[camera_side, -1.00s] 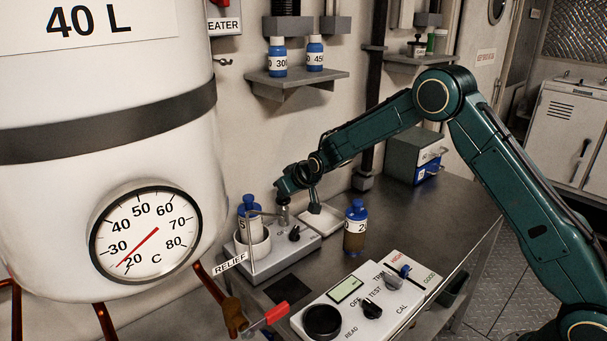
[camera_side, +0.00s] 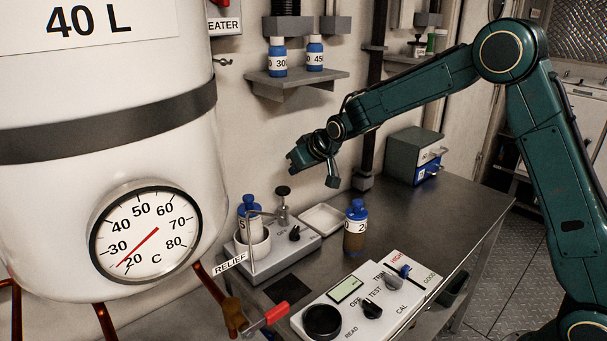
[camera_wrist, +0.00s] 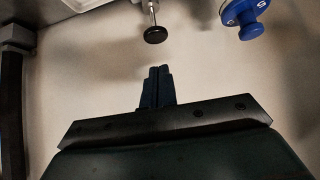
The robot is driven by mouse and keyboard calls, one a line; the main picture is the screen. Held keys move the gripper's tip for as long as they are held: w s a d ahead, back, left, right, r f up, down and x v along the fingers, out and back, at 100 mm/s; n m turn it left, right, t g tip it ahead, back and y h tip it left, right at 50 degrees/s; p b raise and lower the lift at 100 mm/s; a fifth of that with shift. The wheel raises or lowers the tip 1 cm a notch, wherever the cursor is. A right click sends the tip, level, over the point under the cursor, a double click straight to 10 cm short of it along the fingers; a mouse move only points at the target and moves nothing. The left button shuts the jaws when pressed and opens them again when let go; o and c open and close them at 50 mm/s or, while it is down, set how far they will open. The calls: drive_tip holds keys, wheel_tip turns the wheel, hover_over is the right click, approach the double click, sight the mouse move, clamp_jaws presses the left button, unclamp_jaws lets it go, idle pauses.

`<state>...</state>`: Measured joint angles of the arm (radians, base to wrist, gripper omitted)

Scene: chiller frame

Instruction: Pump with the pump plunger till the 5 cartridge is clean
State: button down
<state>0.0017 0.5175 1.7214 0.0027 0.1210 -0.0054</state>
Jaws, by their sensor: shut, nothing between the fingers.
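The pump plunger (camera_side: 283,193) has a dark round knob on a metal rod and stands upright on the pale pump unit (camera_side: 290,252). In the wrist view the plunger knob (camera_wrist: 155,35) is just beyond my fingertips, apart from them. A blue-capped cartridge (camera_side: 248,210) stands in a white cup at the unit's left; part of its label shows a 5. The blue cap (camera_wrist: 245,18) also shows in the wrist view. My gripper (camera_side: 293,160) is shut and empty, above the plunger and touching nothing. Its closed fingers show in the wrist view (camera_wrist: 160,75).
A blue-capped bottle with brown contents (camera_side: 355,232) stands right of the unit, near a white tray (camera_side: 322,219). A meter box (camera_side: 365,299) is in front. A large white tank (camera_side: 100,200) fills the left.

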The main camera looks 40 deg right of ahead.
drive_tip(key=shift+v, duration=1.1)
drive_tip(key=s+r+g, duration=0.1)
drive_tip(key=s+r, duration=0.4)
drive_tip(key=s, duration=0.5)
drive_tip(key=s+r+g, duration=0.1)
drive_tip(key=s+r, duration=0.4)
drive_tip(key=s, duration=0.6)
drive_tip(key=s+f+g, duration=0.1)
drive_tip(key=s+f, duration=0.1)
drive_tip(key=s, duration=1.8)
drive_tip(key=shift+s, duration=0.4)
drive_tip(key=shift+w+a+f, duration=0.1)
